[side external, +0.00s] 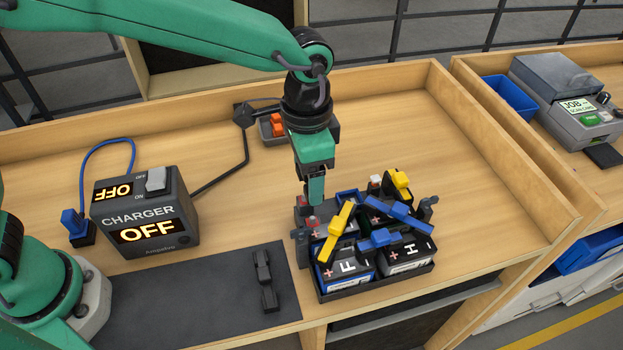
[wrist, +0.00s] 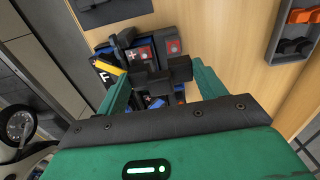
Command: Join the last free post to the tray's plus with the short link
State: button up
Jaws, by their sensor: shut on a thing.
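My gripper (side external: 316,198) points down over the back left of the battery tray (side external: 375,288). In the wrist view its green fingers (wrist: 162,90) are shut on a dark link (wrist: 158,78), which lies across between them above the batteries. I take this as the short link; the side view mostly hides it. The tray holds several batteries, among them one marked F (side external: 347,270) and one marked H (side external: 408,252). Yellow links (side external: 336,232) and blue links (side external: 398,208) lie across their tops. A red-capped post (side external: 311,222) shows just under my gripper. Whether the held link touches a post cannot be told.
A black link (side external: 264,280) lies on the dark mat (side external: 200,300) left of the tray. The charger (side external: 147,215) reads OFF, with cables behind it. A grey bin with orange pieces (side external: 276,126) stands behind my gripper. The bench right of the tray is clear.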

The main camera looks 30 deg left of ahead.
aim_at(306, 190)
jog(key=shift+s, duration=0.15)
jog(key=shift+f, duration=0.2)
jog(key=shift+f, duration=2.1)
jog(key=shift+f, duration=1.1)
jog(key=o, duration=1)
jog(key=shift+r, duration=0.1)
jog(key=shift+r, duration=3.75)
